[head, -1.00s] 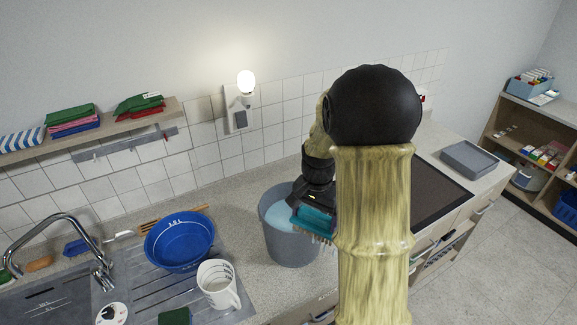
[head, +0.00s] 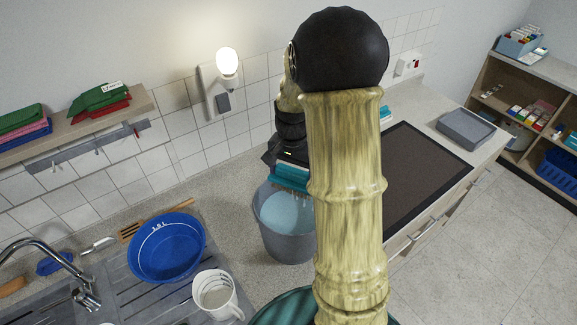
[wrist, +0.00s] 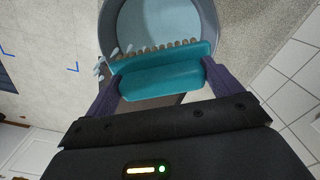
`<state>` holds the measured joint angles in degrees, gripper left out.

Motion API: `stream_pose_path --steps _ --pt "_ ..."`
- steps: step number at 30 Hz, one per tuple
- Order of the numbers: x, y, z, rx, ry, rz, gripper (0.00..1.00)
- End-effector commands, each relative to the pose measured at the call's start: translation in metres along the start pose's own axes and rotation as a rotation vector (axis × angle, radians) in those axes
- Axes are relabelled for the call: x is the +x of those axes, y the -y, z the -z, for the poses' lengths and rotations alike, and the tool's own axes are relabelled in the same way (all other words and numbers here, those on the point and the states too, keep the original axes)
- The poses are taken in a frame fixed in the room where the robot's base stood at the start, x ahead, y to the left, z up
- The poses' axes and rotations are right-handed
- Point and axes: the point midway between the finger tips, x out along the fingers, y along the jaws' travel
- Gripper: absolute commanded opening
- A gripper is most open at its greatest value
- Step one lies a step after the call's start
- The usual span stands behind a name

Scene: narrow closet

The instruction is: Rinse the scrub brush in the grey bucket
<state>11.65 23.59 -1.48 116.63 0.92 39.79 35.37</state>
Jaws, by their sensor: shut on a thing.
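The grey bucket (head: 287,246) stands upright on the counter and holds pale blue water (head: 290,212). My gripper (head: 288,176) is shut on the teal scrub brush (head: 294,184), above the back part of the bucket as the head view shows it. The bristles point down toward the water; whether their tips touch it I cannot tell. In the wrist view, both dark fingers grip the ends of the brush (wrist: 160,80), and the bucket (wrist: 214,28) lies beyond it. My arm hides the bucket's right side in the head view.
A blue basin (head: 166,250) and a white measuring jug (head: 217,296) stand left of the bucket by the sink tap (head: 85,290). A lit bulb (head: 228,62) is on the wall behind. A dark hob (head: 425,175) and a grey tray (head: 465,128) lie right.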

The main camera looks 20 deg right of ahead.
Motion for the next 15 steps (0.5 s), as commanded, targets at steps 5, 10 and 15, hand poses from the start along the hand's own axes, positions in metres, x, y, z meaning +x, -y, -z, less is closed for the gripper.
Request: stream_pose_path --steps 5,10,15 --pt "0.000 -0.001 0.001 0.002 -0.001 0.000 0.69" --pt "0.001 -0.001 -0.001 0.002 -0.001 0.001 0.69" --pt "0.018 0.000 -0.001 0.001 -0.001 0.000 0.69"
